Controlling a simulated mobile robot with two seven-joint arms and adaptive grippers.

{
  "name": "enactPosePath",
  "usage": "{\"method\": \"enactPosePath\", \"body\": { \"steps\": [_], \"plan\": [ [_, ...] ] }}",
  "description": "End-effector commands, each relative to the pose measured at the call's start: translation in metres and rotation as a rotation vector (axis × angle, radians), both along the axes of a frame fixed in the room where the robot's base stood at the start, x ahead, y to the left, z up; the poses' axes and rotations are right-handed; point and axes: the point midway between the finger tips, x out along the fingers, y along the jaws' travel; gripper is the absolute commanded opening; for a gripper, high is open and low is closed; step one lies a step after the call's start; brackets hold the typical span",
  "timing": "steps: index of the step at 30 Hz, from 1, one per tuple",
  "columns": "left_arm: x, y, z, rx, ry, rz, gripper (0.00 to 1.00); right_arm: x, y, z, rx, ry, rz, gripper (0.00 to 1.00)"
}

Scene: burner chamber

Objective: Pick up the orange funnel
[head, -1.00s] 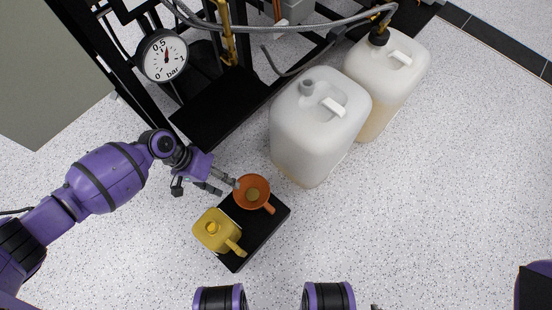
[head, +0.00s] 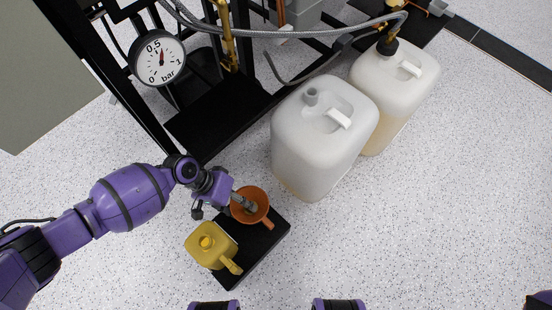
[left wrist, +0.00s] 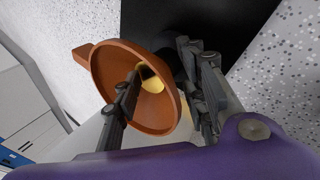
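The orange funnel (head: 264,217) stands on the black platform (head: 262,243) with its wide mouth up and its tab toward the lower right. It also shows in the left wrist view (left wrist: 108,62). My left gripper (head: 250,207) is at the funnel's mouth. In the left wrist view the left gripper (left wrist: 165,85) is open, with one finger inside the bowl and the other outside its rim. The funnel wall lies between the fingers, with a visible gap to the outer one. My right gripper is out of view.
Two large white canisters (head: 318,150) (head: 392,92) stand to the upper right. A black frame with a pressure gauge (head: 159,60) rises behind. Speckled floor at right is clear.

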Motion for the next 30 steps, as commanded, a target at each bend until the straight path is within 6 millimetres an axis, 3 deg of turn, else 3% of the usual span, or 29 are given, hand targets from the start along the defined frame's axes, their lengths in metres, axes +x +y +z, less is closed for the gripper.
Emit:
{"method": "enactPosePath", "body": {
  "steps": [3, 12, 25, 30],
  "plan": [
    [0.001, 0.000, 0.001, 0.000, -0.001, 0.000, 0.39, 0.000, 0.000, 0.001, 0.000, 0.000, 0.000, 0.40],
    [0.000, 0.000, 0.001, 0.000, -0.001, 0.000, 0.00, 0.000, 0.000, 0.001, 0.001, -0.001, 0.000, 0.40],
    [0.000, 0.000, 0.003, -0.001, -0.001, 0.000, 0.00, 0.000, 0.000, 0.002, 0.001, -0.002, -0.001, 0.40],
    [0.000, 0.000, 0.014, -0.002, -0.002, -0.001, 0.00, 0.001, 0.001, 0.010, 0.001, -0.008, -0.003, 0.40]
  ]
}}
